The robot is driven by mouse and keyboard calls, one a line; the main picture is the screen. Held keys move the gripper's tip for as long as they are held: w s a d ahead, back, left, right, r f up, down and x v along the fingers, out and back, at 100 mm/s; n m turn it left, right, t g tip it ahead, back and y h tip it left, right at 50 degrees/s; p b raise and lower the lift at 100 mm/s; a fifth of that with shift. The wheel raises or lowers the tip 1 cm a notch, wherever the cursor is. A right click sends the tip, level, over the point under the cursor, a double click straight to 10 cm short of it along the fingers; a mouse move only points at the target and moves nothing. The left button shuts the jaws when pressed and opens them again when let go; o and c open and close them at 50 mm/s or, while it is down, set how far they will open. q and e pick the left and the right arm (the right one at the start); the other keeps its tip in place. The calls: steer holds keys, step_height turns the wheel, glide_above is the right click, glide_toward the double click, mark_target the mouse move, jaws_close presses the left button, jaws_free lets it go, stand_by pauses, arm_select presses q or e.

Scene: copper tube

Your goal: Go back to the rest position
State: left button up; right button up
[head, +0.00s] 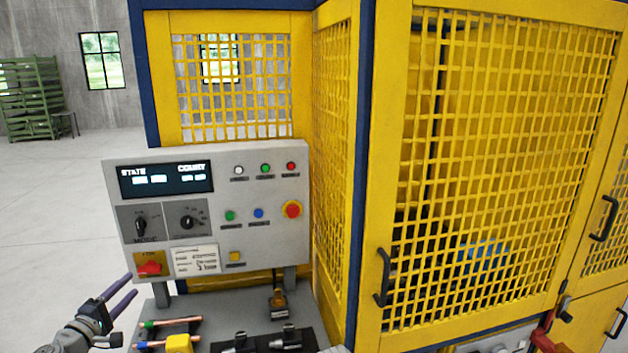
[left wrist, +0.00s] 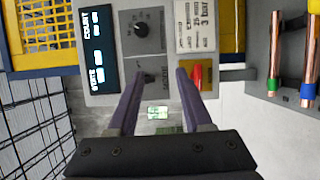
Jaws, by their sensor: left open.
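My left gripper (head: 132,285) is at the lower left of the head view, open and empty, beside the control panel's lower left corner. In the left wrist view its two purple fingers (left wrist: 160,72) stand apart with nothing between them, and the grey control panel (left wrist: 157,45) lies beyond. The panel (head: 255,195) also shows in the head view, with a lit display, knobs and buttons. Copper tubes (head: 178,321) with coloured ends lie on the grey worktop below the panel; they also show at the right of the left wrist view (left wrist: 277,40). My right gripper is not in view.
A yellow mesh machine enclosure (head: 490,190) with black door handles (head: 383,277) fills the right and middle. A red rotary switch (head: 150,268) is close to the left fingers. A yellow block (head: 179,343) and dark fixtures (head: 285,340) are on the worktop. Open floor (head: 50,210) lies left.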

arm_select(q)
steer(key=s+d+f+m+g+h+b, duration=0.1)
steer(key=d+f+m+g+h+b, duration=0.15)
steer(key=d+f, duration=0.5)
steer(key=d+f+m+g+h+b, duration=0.1)
steer(key=d+f+m+g, duration=0.3)
steer(key=d, duration=0.7)
steer(key=s+d+f+m+g+h+b, duration=0.1)
steer(key=d+f+m+g+h, duration=0.25)
steer(key=d, duration=0.65)
steer(key=s+d+f+m+g+y+b, duration=0.2)
steer(key=s+d+f+m+g+y, duration=0.2)
steer(key=s+f, duration=0.4)
steer(key=s+d+f+m+g+y+b, duration=0.3)
steer(key=s+d+f+m+y, duration=0.3)
steer(key=s+f, duration=0.3)
steer(key=shift+s+d+g+y, duration=0.3)
steer(key=shift+d+g+y, duration=0.3)
steer(key=shift+d, duration=0.1)
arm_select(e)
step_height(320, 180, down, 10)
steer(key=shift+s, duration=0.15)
